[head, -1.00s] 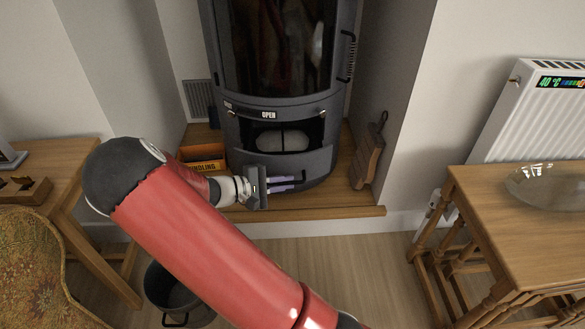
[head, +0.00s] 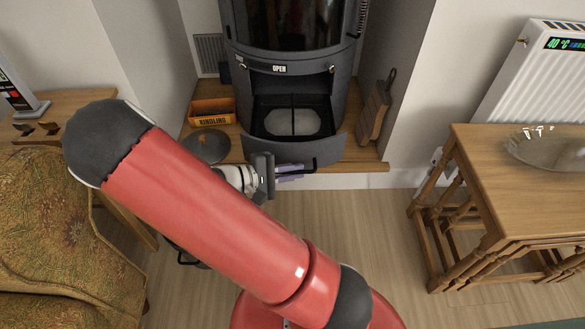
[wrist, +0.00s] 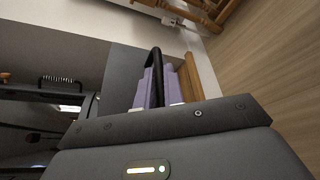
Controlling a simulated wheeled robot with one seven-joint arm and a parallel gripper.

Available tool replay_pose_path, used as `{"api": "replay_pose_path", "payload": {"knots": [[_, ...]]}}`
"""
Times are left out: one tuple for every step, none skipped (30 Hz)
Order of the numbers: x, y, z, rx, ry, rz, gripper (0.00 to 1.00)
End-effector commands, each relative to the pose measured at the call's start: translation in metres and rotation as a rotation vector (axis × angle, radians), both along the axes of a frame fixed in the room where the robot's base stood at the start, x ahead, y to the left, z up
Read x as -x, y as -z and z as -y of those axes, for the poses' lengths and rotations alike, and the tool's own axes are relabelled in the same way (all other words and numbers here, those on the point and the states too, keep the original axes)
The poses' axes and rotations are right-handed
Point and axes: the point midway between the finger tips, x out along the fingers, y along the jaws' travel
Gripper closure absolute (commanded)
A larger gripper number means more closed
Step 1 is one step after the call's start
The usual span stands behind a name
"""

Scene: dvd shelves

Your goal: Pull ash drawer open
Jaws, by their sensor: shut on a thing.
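The ash drawer (head: 259,150) is in the lower part of the dark grey stove (head: 290,55) in the head view. It stands pulled out toward me, and its inside with a pale oval shows from above. My gripper (head: 292,172) is at the drawer's front and is shut on the black drawer handle (head: 313,165). In the wrist view, the purple fingers of my gripper (wrist: 150,88) close around the black curved handle (wrist: 156,56).
An orange kindling box (head: 211,118) and a dark round lid (head: 206,147) sit left of the stove on the wooden hearth. A wooden table (head: 480,170) with a glass bowl stands at right. A patterned armchair (head: 60,215) is at left. The floor (head: 350,225) before the hearth is bare.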

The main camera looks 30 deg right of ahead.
Motion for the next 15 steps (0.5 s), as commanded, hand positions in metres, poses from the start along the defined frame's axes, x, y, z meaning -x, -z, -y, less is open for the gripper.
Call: {"api": "replay_pose_path", "payload": {"knots": [[0.0001, 0.0000, -0.0004, 0.000, 0.001, 0.000, 1.00], [0.0001, 0.0000, -0.0004, 0.000, 0.000, 0.000, 1.00], [0.0000, 0.0001, -0.0003, 0.000, 0.000, 0.000, 1.00], [0.0001, 0.0001, -0.0002, 0.000, 0.000, 0.000, 1.00], [0.0000, 0.0001, -0.0003, 0.000, 0.000, 0.000, 1.00], [0.0000, 0.0002, -0.0003, 0.000, 0.000, 0.000, 0.89], [0.0000, 0.0002, -0.0003, 0.000, 0.000, 0.000, 0.85], [0.0000, 0.0002, -0.0002, 0.000, 0.000, 0.000, 0.81], [-0.0002, 0.0001, -0.0002, 0.000, 0.000, 0.000, 0.76], [-0.0002, 0.0001, -0.0002, 0.000, 0.000, 0.000, 0.72], [-0.0002, 0.0001, -0.0002, 0.000, 0.000, 0.000, 0.68], [-0.0002, 0.0001, -0.0002, 0.000, 0.000, 0.000, 0.68], [-0.0002, 0.0002, -0.0001, 0.000, 0.000, 0.000, 0.68], [-0.0002, 0.0002, -0.0001, 0.000, 0.000, 0.000, 0.68], [-0.0003, 0.0001, -0.0001, 0.000, 0.000, 0.000, 0.68]]}}
